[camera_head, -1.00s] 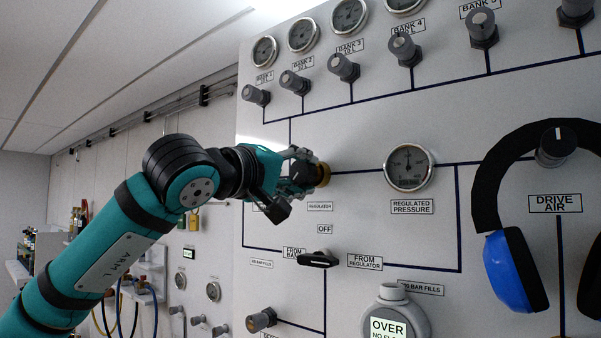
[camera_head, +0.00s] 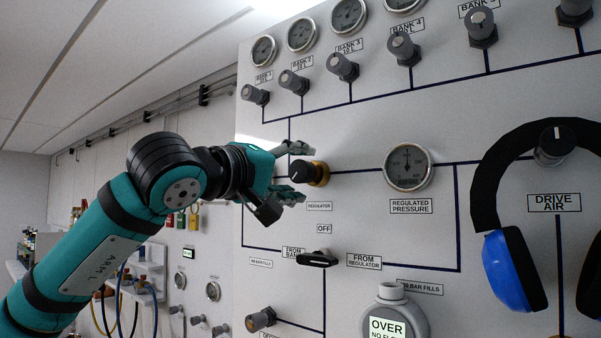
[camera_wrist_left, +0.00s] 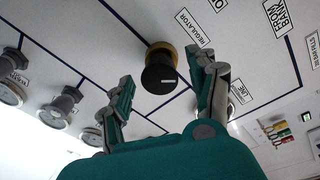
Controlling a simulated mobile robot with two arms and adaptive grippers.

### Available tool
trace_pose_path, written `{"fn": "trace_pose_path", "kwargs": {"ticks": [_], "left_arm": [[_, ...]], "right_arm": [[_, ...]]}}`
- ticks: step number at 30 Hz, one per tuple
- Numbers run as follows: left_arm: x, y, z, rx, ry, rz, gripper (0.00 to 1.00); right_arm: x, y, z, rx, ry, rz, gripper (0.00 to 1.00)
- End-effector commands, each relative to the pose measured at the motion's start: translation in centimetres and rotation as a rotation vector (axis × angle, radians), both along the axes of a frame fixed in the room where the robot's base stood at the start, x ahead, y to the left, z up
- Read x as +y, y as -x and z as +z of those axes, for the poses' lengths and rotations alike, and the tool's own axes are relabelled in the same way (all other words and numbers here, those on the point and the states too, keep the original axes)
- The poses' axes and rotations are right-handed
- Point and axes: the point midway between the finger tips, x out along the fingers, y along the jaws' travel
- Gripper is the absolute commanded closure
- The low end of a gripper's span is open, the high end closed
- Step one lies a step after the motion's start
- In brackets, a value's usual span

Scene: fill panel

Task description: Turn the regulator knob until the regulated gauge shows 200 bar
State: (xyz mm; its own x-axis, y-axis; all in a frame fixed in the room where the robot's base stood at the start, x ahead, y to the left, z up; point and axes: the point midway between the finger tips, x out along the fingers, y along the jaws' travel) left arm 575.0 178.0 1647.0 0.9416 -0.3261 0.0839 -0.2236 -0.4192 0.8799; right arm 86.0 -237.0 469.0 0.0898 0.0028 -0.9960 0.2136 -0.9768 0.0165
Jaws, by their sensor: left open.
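The regulator knob (camera_head: 307,172) is black with a brass collar and sticks out from the white panel above the REGULATOR label. My left gripper (camera_head: 294,171) is open, with its fingers spread above and below the knob and apart from it. In the left wrist view the knob (camera_wrist_left: 160,75) shows between the two spread fingers of the left gripper (camera_wrist_left: 165,98), a white mark on its face. The regulated pressure gauge (camera_head: 408,167) is a round dial right of the knob. Its needle points about straight up; its numbers are too small to read. My right gripper is not in view.
Blue ear defenders (camera_head: 510,262) hang on the right around the drive air knob (camera_head: 555,146). A black selector lever (camera_head: 317,259) sits below the regulator. Bank valves (camera_head: 342,67) and gauges line the top. A grey OVER display (camera_head: 388,325) is at the bottom.

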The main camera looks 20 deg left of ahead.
Motion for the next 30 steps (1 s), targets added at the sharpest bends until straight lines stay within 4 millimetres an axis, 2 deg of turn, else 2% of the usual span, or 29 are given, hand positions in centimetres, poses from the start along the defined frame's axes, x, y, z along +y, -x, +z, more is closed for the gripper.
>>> {"fn": "trace_pose_path", "kwargs": {"ticks": [9,15,20,30], "left_arm": [[2.3,6.5,-0.5,-0.005,0.001,0.002,0.4],[3.1,9.1,-0.7,-0.003,0.001,-0.001,0.4],[3.4,9.8,-0.8,-0.002,0.001,0.0,0.4],[3.3,9.8,-0.8,-0.002,0.001,0.0,0.4]], "right_arm": [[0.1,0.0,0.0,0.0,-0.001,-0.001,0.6],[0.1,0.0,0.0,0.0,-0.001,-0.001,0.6],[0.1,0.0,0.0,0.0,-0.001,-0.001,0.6],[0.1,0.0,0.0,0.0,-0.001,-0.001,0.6]]}}
